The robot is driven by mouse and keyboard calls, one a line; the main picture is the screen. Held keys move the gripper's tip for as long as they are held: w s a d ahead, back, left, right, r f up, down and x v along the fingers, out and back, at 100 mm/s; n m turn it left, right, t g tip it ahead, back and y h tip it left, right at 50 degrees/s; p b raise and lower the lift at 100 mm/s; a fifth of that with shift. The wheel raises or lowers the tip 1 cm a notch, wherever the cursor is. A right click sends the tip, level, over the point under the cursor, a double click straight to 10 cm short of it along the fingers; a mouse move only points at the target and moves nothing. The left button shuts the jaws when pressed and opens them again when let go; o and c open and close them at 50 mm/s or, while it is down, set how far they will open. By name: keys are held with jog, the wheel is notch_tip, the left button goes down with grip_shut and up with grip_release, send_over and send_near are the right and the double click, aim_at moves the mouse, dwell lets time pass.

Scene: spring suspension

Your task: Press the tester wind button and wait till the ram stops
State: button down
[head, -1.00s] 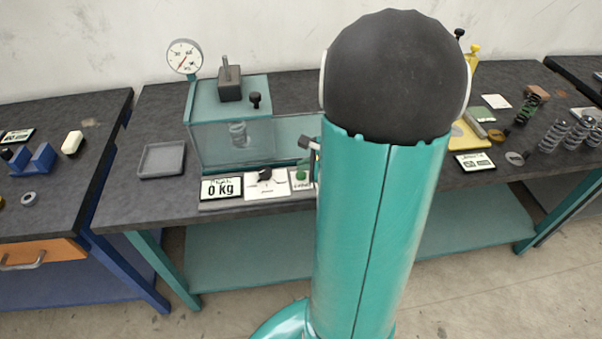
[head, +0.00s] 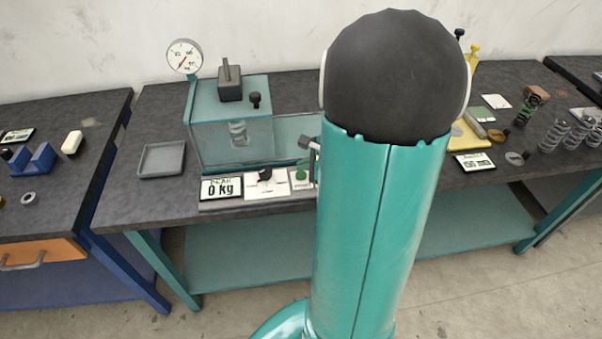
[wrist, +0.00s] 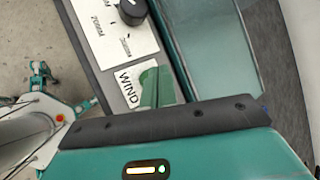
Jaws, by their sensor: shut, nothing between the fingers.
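The teal tester (head: 230,105) stands on the bench with a clear front, and a coil spring (head: 238,132) shows inside it. Its round dial (head: 184,56) has a red needle pointing low left. The display (head: 221,188) reads 0 kg. The green wind button (head: 301,175) sits at the right of the control strip. In the wrist view, the green button (wrist: 158,86) lies beside the WIND label (wrist: 128,88), partly hidden by my gripper (wrist: 165,125). My gripper is shut and empty, close over the button; contact cannot be told. Its fingertips are not clear.
A black knob (head: 265,174) is left of the button. An empty grey tray (head: 162,159) lies left of the tester. Loose springs (head: 570,133) and a second display (head: 474,162) are at the right. My arm hides the bench's middle.

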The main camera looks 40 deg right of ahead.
aim_at(304, 176)
jog(key=shift+f, duration=0.15)
dwell(0.4)
jog(key=shift+f, duration=0.25)
jog(key=shift+f, duration=0.55)
dwell(0.7)
jog(key=shift+r, duration=3.5)
